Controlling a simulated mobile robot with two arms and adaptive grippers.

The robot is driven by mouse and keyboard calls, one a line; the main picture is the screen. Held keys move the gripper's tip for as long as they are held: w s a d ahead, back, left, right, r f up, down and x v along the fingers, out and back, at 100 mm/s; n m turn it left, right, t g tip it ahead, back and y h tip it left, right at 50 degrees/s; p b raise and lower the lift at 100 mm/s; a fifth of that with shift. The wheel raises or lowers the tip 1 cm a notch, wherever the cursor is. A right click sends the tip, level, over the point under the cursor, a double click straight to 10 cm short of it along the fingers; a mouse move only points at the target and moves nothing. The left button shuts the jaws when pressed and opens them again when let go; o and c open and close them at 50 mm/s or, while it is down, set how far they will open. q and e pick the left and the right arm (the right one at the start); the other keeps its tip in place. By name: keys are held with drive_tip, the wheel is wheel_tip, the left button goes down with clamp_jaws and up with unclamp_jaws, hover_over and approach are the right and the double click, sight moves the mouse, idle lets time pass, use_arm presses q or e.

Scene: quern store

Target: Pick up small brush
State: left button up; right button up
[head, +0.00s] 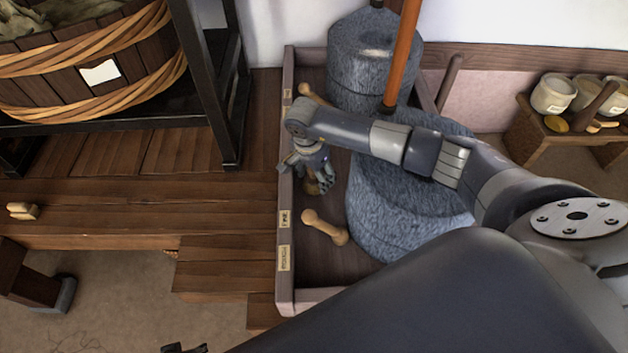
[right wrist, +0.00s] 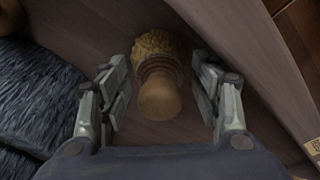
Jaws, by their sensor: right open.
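The small brush (right wrist: 158,92) lies in the wooden tray, with a rounded wooden handle and a tan bristled head. In the right wrist view it sits between the two fingers of my right gripper (right wrist: 161,95), with a gap on both sides. In the head view my right gripper (head: 308,171) points down over the tray's left part, open, and partly hides the brush (head: 314,187). A small dark piece at the bottom edge of the head view seems to be the tip of my left gripper (head: 185,348); its fingers cannot be made out.
The tray's raised rim (head: 285,200) runs close left of the gripper. Grey millstones (head: 400,205) stand close to the right. A knobbed wooden piece (head: 325,227) lies nearer in the tray, another (head: 313,94) farther back. An orange pole (head: 402,50) rises behind my right arm.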

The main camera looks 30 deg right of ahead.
drive_tip(key=shift+f, duration=0.3)
drive_tip(key=c, duration=0.8)
use_arm(q)
drive_tip(key=shift+r, duration=0.2)
use_arm(e)
drive_tip(key=shift+r, duration=0.1)
drive_tip(key=shift+w+r, duration=0.1)
drive_tip(key=shift+r, duration=0.2)
use_arm(q)
drive_tip(key=f, duration=0.2)
drive_tip(key=s+f+p, duration=0.1)
drive_tip(key=f, duration=0.1)
drive_tip(key=shift+s+a+f, duration=0.1)
drive_tip(key=shift+s+f, duration=0.1)
drive_tip(key=shift+f, duration=0.15)
use_arm(e)
wheel_tip(320, 180, up, 9)
drive_tip(key=shift+r, duration=0.15)
